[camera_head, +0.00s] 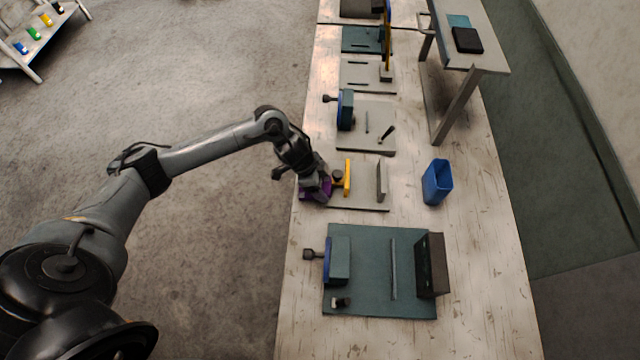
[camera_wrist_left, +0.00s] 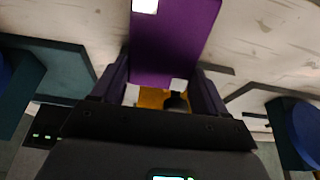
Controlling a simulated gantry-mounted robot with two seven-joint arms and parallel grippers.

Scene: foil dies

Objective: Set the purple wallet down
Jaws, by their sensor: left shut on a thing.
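The purple wallet (camera_head: 314,193) is at the left edge of the long table in the head view, partly hidden by my left gripper (camera_head: 318,184). My left gripper is shut on the wallet. In the left wrist view the wallet (camera_wrist_left: 173,45) reaches up between the two fingers, with a white patch at its upper left corner. I cannot tell whether the wallet touches the table. My right gripper is not in view.
Beside the wallet is a station with a yellow plate (camera_head: 347,178) and a grey upright plate (camera_head: 381,182). A teal base (camera_head: 370,300) with a vise stands nearer. A blue bin (camera_head: 437,183) stands to the right. A raised shelf (camera_head: 490,50) holds a black item (camera_head: 467,40).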

